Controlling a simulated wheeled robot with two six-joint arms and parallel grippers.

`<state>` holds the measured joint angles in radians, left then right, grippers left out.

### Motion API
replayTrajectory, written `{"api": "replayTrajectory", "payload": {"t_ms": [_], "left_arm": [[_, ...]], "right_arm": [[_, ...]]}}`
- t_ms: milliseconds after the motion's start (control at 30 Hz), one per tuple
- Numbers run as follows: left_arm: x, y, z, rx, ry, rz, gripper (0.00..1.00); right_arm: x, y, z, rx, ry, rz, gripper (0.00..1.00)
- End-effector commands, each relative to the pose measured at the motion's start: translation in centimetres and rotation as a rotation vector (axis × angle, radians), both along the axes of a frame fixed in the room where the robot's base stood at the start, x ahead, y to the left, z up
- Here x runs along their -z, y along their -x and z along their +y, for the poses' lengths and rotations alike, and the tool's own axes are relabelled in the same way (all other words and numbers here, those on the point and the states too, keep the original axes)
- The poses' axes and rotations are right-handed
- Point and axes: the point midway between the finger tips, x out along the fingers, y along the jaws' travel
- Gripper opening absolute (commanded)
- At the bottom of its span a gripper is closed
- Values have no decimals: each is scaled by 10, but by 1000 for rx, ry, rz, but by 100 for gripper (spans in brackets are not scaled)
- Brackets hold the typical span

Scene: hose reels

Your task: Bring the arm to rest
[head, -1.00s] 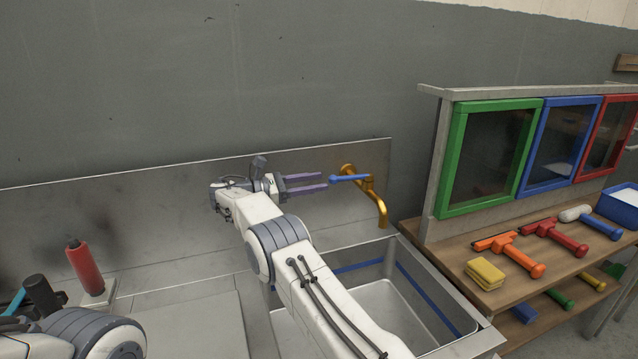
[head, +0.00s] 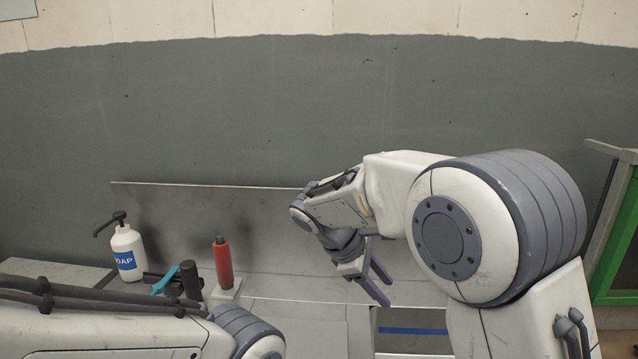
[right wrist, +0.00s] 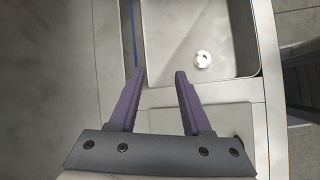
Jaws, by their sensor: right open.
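My right gripper (head: 380,281) is open and empty, with its purple fingers pointing down near the left end of the sink. In the right wrist view its two fingers (right wrist: 158,74) are apart with nothing between them, above the sink's edge. The basin (right wrist: 208,28) with its round drain (right wrist: 202,59) lies beyond the fingertips. My right arm is folded and raised on the right of the head view, and it hides part of the sink and back wall. My left arm crosses the lower left of the head view, but its gripper is out of view.
A white soap bottle (head: 126,250), a light-blue tool (head: 165,281), a black cylinder (head: 190,280) and a red cylinder on a pale base (head: 223,262) stand on the left of the counter. A green frame (head: 616,235) shows at the right edge.

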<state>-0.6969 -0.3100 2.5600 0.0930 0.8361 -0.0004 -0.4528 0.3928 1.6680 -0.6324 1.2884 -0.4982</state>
Motion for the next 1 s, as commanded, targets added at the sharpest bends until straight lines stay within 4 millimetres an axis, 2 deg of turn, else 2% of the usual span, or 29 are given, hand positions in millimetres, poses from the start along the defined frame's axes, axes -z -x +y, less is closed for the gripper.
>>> {"api": "replayTrajectory", "payload": {"t_ms": [33, 200, 300, 433, 500, 600, 1000], "left_arm": [[-1, 0, 0, 0, 0, 0, 86], [-3, 0, 0, 0, 0, 0, 86], [-3, 0, 0, 0, 0, 0, 86], [-4, 0, 0, 0, 0, 0, 86], [-4, 0, 0, 0, 0, 0, 86], [-5, 0, 0, 0, 0, 0, 86], [-5, 0, 0, 0, 0, 0, 86]], "right_arm": [[1, 33, 15, 25, -90, -12, 48], [18, 139, 53, 186, -381, -24, 48], [29, 195, 66, 303, -520, -18, 48], [42, 248, 73, 439, -643, -8, 48], [47, 265, 74, 490, -681, -2, 48], [51, 278, 75, 535, -710, 1, 48], [51, 280, 75, 541, -714, 2, 48]]}}
